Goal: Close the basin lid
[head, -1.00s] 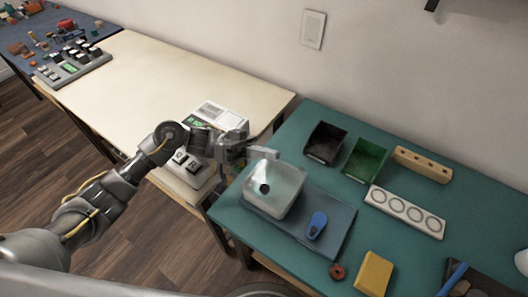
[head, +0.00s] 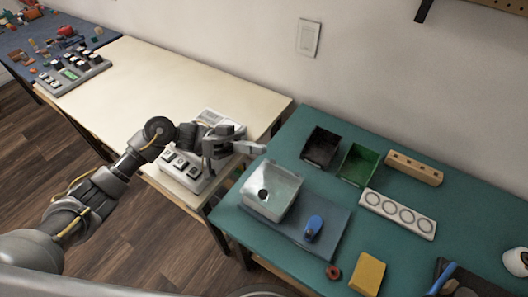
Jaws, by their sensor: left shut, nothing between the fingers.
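The basin (head: 272,205) is a pale grey, box-like container with rounded corners, on a dark blue-grey mat on the green table. A dark round spot shows near its middle; I cannot tell whether it is inside the basin or on a lid. I cannot make out a separate raised lid. My left gripper (head: 252,147) is shut and empty, above and behind the basin's back left side, apart from it. My right gripper is not in view.
A blue tool (head: 313,228) lies on the mat (head: 332,240) beside the basin. A black bin (head: 321,148) and a green bin (head: 358,166) stand behind. A grey keyed device (head: 183,168) sits on the cream table under my left arm.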

